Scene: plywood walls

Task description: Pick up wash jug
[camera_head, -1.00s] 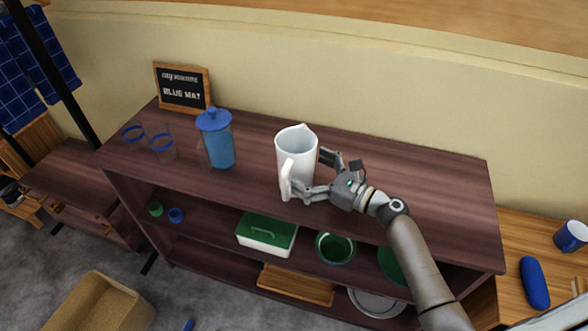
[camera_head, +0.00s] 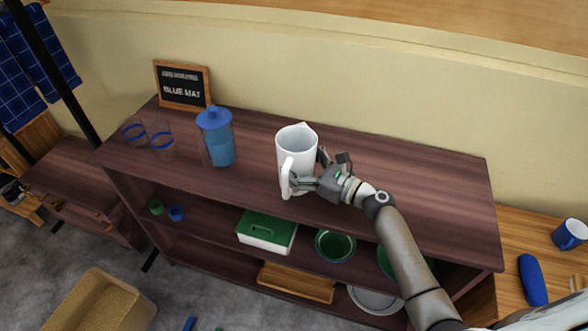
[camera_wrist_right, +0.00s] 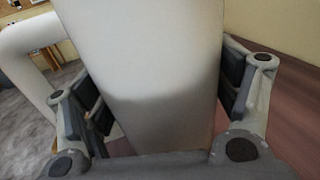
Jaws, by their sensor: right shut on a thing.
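The wash jug (camera_head: 294,150) is a tall white pitcher with a spout at its top and a handle on its front left. It stands upright on the top of the dark wooden shelf unit (camera_head: 400,190). My right gripper (camera_head: 312,172) comes in from the right and is shut on the jug's body. In the right wrist view the white jug (camera_wrist_right: 145,70) fills the space between the two finger pads, with its handle at the left. The far side of the jug is hidden. My left gripper is not in view.
A blue lidded pitcher (camera_head: 217,140) and two clear glasses with blue bands (camera_head: 161,142) stand left of the jug. A framed sign (camera_head: 182,85) stands behind them. Lower shelves hold a green-lidded box (camera_head: 267,230) and a green bowl (camera_head: 335,245). The shelf top's right part is clear.

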